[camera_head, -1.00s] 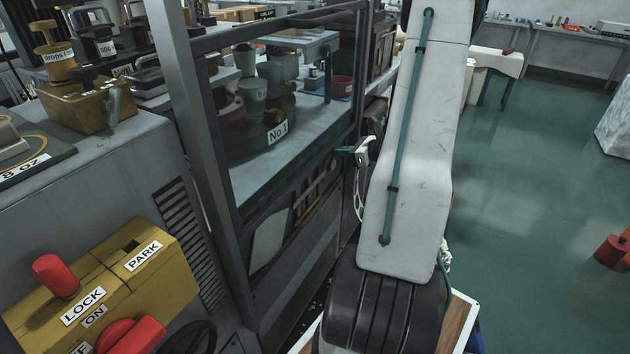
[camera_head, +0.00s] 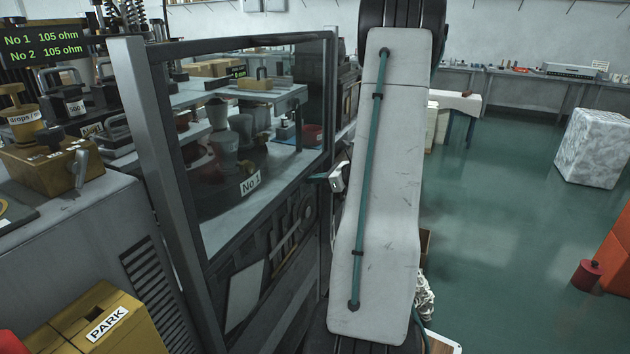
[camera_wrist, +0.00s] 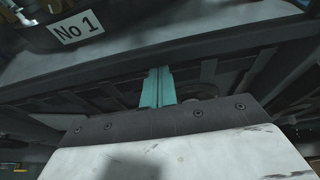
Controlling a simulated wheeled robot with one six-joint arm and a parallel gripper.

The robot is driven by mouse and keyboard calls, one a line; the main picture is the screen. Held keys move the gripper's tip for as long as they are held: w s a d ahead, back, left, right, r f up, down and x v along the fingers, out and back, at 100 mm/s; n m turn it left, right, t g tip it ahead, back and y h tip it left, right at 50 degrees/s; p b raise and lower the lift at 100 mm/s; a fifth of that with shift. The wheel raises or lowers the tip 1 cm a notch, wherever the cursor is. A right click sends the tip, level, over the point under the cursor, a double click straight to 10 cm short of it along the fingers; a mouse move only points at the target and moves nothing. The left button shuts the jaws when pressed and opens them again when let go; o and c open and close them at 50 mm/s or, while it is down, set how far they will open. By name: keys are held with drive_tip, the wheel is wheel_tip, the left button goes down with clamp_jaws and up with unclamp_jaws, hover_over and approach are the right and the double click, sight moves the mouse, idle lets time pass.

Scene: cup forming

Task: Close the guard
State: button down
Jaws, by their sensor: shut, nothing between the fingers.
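The guard appears to be the dark-framed, see-through panel (camera_head: 178,160) across the front of the machine, left of my arm in the head view. My gripper (camera_head: 313,178) is beside the right end of the frame, partly hidden by my arm. In the wrist view its teal fingers (camera_wrist: 158,72) are together and empty, pointing toward a dark bar below the No 1 label. I cannot tell whether they touch the frame. No handle is clear in either view.
A yellow box labelled PARK (camera_head: 105,325) is at the lower left, beside the grey cabinet (camera_head: 95,230). A display (camera_head: 42,48) reads 105 ohm for No 1 and No 2.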

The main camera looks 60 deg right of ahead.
drive_tip(key=s+d, duration=0.1)
drive_tip(key=s, duration=0.8)
drive_tip(key=shift+s+d+f, duration=0.15)
drive_tip(key=shift+d+f, duration=0.05)
drive_tip(key=shift+f, duration=0.15)
